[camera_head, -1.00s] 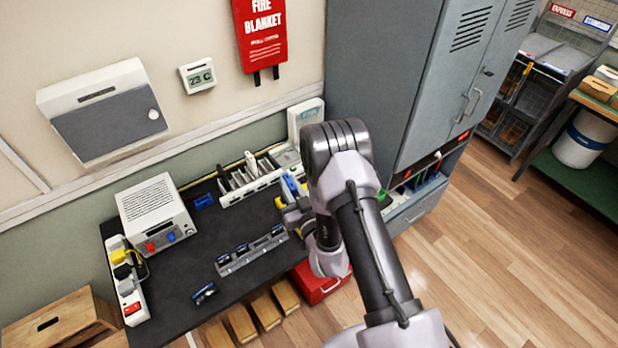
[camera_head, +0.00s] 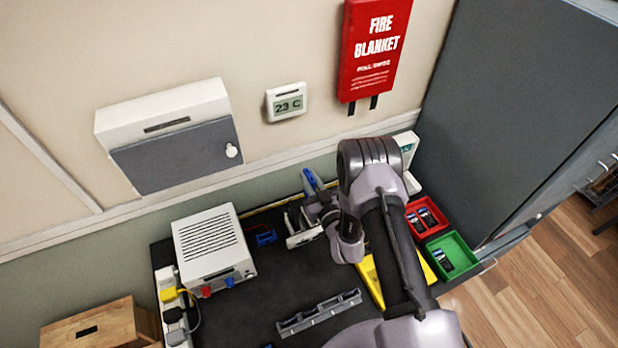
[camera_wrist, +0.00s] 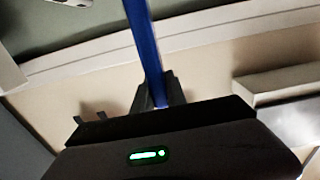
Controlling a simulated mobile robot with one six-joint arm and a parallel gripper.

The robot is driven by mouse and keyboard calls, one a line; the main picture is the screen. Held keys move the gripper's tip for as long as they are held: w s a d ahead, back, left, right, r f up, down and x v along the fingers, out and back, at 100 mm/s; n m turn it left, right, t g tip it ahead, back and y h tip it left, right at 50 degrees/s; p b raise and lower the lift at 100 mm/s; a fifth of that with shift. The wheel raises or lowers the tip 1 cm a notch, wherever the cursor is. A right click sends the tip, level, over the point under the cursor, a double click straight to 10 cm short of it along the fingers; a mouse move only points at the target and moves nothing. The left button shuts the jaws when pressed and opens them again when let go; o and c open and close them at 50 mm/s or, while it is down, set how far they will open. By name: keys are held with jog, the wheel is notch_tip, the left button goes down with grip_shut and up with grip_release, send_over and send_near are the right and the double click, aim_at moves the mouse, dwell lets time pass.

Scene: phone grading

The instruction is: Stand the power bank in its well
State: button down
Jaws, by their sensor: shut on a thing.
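A slim blue slab, seemingly the power bank (camera_head: 313,179), stands up from my gripper (camera_head: 322,207) in the head view, above the back of the dark bench. In the wrist view the blue slab (camera_wrist: 146,45) shows nearly edge-on. Its lower end is between the dark fingers of my gripper (camera_wrist: 160,95), which is shut on it. A white slotted rack (camera_head: 303,238) is just below and left of my gripper, partly hidden by my arm. A grey rack with several wells (camera_head: 320,313) lies nearer the front. I cannot tell which well is the power bank's.
A white power supply (camera_head: 213,245) stands at the left. A red tray (camera_head: 447,222) and a green tray (camera_head: 470,262) hold phones at the right, beside a tall grey cabinet (camera_head: 490,120). Yellow pieces (camera_head: 370,280) lie near my arm. The bench between the power supply and grey rack is clear.

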jog(key=shift+s+d+f+b, duration=0.15)
jog(key=shift+s+f+b, duration=0.2)
jog(key=shift+f, duration=0.05)
notch_tip(320, 180, down, 7)
jog(key=b, duration=0.4)
jog(key=shift+f+b, duration=0.1)
jog(key=shift+b, duration=0.25)
jog(key=shift+f, duration=0.1)
dwell(0.5)
jog(key=shift+f+b, duration=2)
jog(key=shift+b, duration=0.1)
jog(key=shift+f+b, duration=0.25)
jog(key=shift+b, duration=0.05)
jog(key=c, duration=1.3)
grip_release()
